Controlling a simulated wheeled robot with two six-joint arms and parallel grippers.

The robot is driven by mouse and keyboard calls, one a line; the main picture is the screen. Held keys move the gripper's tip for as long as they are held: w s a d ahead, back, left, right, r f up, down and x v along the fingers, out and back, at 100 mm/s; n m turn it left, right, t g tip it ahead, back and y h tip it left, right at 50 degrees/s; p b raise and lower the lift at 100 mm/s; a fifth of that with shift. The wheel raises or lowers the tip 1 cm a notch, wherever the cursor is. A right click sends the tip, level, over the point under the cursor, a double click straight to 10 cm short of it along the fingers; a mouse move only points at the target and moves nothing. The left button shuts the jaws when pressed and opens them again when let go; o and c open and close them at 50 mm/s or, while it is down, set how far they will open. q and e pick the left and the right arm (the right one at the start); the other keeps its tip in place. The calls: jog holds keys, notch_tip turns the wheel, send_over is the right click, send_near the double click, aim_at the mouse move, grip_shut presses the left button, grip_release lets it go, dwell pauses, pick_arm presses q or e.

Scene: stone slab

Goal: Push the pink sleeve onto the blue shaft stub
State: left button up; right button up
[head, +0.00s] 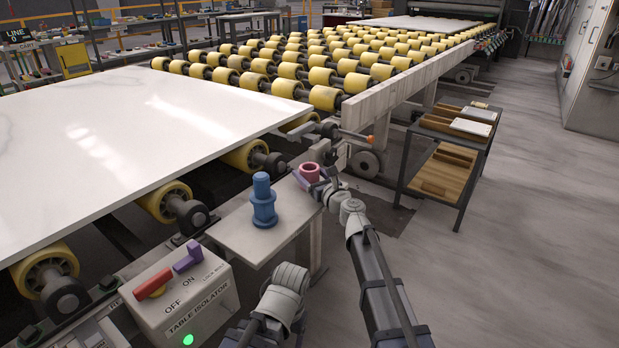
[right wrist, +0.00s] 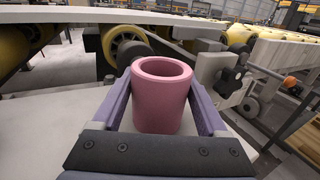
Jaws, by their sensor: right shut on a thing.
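The blue shaft stub (head: 263,205) stands upright on a pale plate (head: 255,238), with a wider collar low on it and a bare top. My right gripper (head: 311,178) is shut on the pink sleeve (head: 309,171), to the right of the stub and apart from it. In the right wrist view the sleeve (right wrist: 162,98) is upright between the two purple fingers, its open bore facing up. My left gripper does not show.
A white stone slab (head: 130,125) lies on yellow rollers to the left of the stub. The table isolator box (head: 185,300), with red and purple switches, stands in front of the plate. A wooden-shelved cart (head: 445,160) is at the right, with open floor beyond it.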

jog(key=c, duration=0.7)
pick_arm(q)
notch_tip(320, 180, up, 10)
jog(key=p, duration=1)
pick_arm(e)
notch_tip(320, 180, up, 10)
jog(key=shift+r, duration=0.1)
